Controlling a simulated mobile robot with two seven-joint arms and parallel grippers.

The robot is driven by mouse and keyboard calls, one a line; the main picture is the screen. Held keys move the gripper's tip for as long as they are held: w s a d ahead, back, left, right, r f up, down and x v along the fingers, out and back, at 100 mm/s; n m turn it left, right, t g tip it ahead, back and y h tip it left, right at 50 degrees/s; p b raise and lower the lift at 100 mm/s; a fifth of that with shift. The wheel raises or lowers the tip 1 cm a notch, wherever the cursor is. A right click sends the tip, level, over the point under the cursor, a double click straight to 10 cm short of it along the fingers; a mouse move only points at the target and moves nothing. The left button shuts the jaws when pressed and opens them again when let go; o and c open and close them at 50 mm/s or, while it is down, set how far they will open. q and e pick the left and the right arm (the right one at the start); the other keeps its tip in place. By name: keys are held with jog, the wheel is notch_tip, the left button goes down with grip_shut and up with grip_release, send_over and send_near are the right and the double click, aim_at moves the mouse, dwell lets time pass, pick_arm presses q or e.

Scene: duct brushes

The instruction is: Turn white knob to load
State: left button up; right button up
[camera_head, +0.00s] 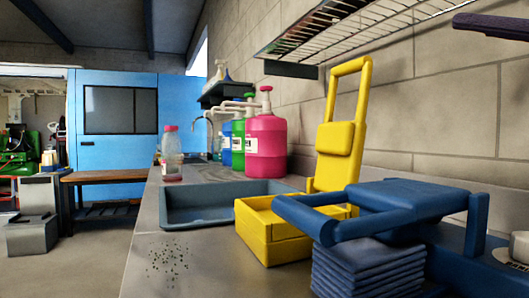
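I cannot make out a clear white knob. A pale grey-white piece with a blue top (512,252) is cut off at the right edge of the head view, at counter height. I cannot tell whether it is a knob. Beside it, a blue device with a thick bar handle (410,203) stands on the counter over a stack of folded blue cloths (368,268). Behind it is a yellow device with an upright loop handle (340,150) and a low yellow box base (272,245). Neither of my grippers shows in this view.
The grey counter (215,262) has a clear front left part with dark specks. A blue-grey tray (190,220) lies behind it. Pink (266,150), green and blue pump bottles and a clear bottle (172,158) stand farther back. A wire shelf (350,30) overhangs the right side.

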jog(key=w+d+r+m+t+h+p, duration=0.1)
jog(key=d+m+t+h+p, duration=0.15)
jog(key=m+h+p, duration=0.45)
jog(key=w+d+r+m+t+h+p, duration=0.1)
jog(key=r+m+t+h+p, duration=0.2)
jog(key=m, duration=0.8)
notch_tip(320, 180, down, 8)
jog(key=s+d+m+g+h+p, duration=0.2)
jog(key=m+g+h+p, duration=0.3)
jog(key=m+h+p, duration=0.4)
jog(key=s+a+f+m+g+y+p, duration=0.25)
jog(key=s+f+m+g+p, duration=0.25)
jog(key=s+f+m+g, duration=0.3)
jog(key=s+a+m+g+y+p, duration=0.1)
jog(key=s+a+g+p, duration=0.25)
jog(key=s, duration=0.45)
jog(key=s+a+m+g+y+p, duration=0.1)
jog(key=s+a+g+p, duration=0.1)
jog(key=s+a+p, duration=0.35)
pick_arm(q)
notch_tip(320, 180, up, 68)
jog(key=p, duration=3.2)
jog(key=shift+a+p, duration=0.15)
jog(key=shift+p, duration=0.2)
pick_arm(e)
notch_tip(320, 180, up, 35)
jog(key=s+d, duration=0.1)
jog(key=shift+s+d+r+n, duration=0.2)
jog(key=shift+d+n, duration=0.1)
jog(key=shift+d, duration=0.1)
